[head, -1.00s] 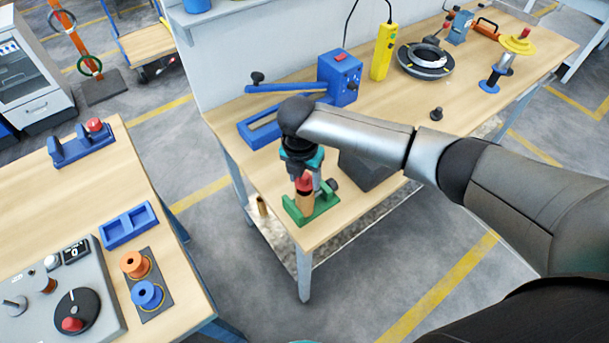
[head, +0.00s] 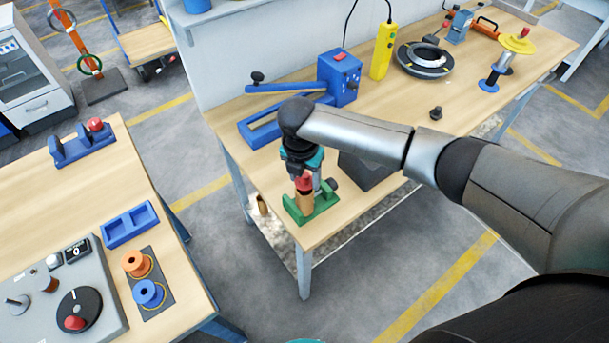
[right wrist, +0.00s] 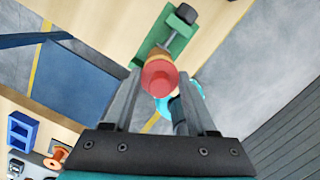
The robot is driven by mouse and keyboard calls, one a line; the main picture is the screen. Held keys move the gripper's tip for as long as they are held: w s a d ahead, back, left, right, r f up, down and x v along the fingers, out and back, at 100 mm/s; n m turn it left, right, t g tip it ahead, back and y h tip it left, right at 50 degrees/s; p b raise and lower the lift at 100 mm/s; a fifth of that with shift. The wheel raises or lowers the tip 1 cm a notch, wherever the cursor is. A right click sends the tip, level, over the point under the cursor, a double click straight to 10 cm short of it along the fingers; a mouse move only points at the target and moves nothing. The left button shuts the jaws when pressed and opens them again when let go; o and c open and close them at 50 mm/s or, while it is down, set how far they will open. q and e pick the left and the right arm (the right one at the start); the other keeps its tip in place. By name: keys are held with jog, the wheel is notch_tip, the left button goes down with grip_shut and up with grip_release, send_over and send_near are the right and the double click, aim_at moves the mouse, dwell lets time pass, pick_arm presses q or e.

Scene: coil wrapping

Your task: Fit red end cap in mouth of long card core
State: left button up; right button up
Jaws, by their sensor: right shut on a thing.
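My right gripper (head: 303,176) points down over the near left corner of the middle bench. It is shut on the red end cap (head: 304,184), which also shows between the fingers in the right wrist view (right wrist: 160,78). The brown card core (head: 305,202) stands upright in a green holder (head: 323,204), directly under the cap. In the right wrist view the cap covers the core's mouth, and only a brown edge of the core (right wrist: 159,56) shows. I cannot tell whether the cap sits in the mouth or just above it. My left gripper is not in view.
A dark block (head: 368,172) stands close right of the holder. A blue lever tool (head: 342,78) and blue tray (head: 262,130) lie behind. A small black knob (head: 436,114) lies farther right. The left bench (head: 105,190) stands across a floor gap.

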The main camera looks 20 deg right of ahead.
aim_at(301, 187)
jog(key=shift+p, duration=0.55)
dwell(0.6)
jog(key=shift+f+b, duration=1)
jog(key=shift+f, duration=0.45)
jog(key=o, duration=1.4)
jog(key=shift+r, duration=0.1)
notch_tip(301, 187, up, 15)
jog(key=s+a, duration=0.1)
jog(key=shift+s+p, duration=0.2)
jog(key=shift+p, duration=0.15)
jog(key=shift+a, duration=0.1)
